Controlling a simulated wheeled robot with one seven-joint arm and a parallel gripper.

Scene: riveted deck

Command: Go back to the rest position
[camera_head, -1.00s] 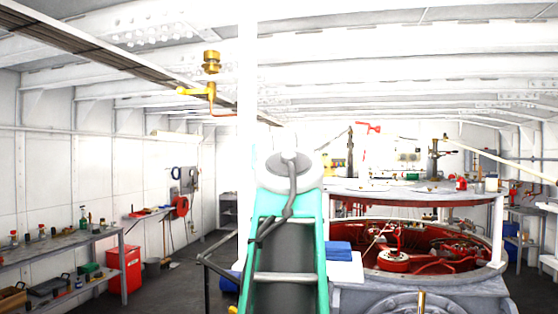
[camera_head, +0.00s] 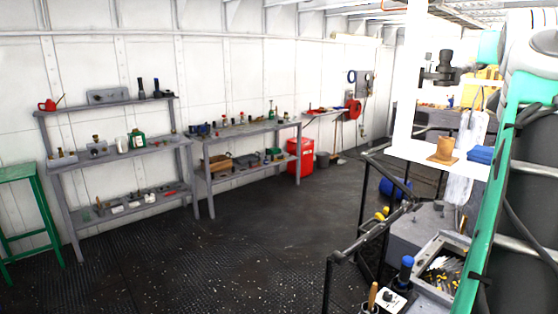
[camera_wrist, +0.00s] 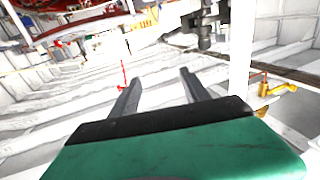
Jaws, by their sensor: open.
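My gripper (camera_wrist: 160,90) shows in the wrist view, with its two dark fingers spread apart and nothing between them. Its green body fills the bottom of that view. Past the fingers are pale ribbed panels, and the view is strongly tilted. In the head view my green arm stands at the right edge, and the gripper cannot be made out there.
Grey shelves (camera_head: 120,150) with tools line the left wall, beside a green stool (camera_head: 28,215). Black railings (camera_head: 345,270) and a tray of tools (camera_head: 440,262) are at lower right. The dark floor between is clear.

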